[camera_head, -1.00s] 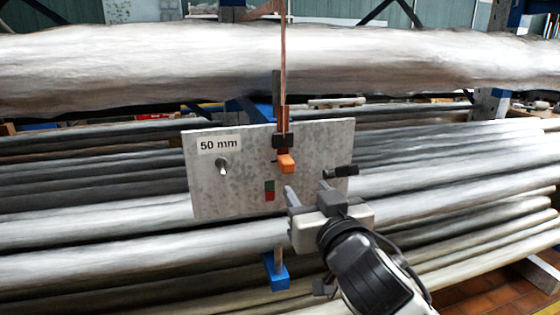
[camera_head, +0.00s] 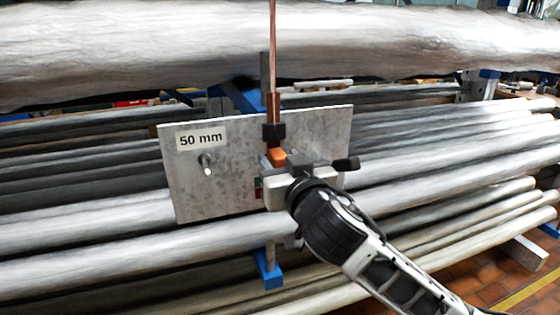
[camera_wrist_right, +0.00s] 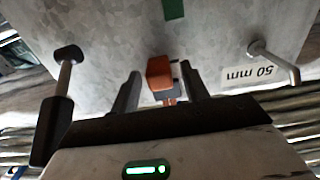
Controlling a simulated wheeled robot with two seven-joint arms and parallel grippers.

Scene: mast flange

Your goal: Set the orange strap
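The orange strap (camera_head: 273,105) hangs straight down in front of a grey metal plate (camera_head: 240,150). A black collar (camera_head: 273,131) sits on it, with an orange block (camera_head: 278,156) at its lower end. The block also shows in the right wrist view (camera_wrist_right: 160,74). My right gripper (camera_head: 277,163) is at the block, its two fingers on either side. In the wrist view the fingers (camera_wrist_right: 161,84) are apart, with gaps visible beside the block. The gripper hides the plate's lower middle in the head view. My left gripper is not in view.
The plate bears a "50 mm" label (camera_head: 201,137), a metal peg (camera_head: 207,163) at left and a black-handled part (camera_head: 346,164) at right. A green and red mark (camera_head: 259,188) is partly covered. A thick pale wrapped pipe (camera_head: 130,55) crosses above; several pipes run behind.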

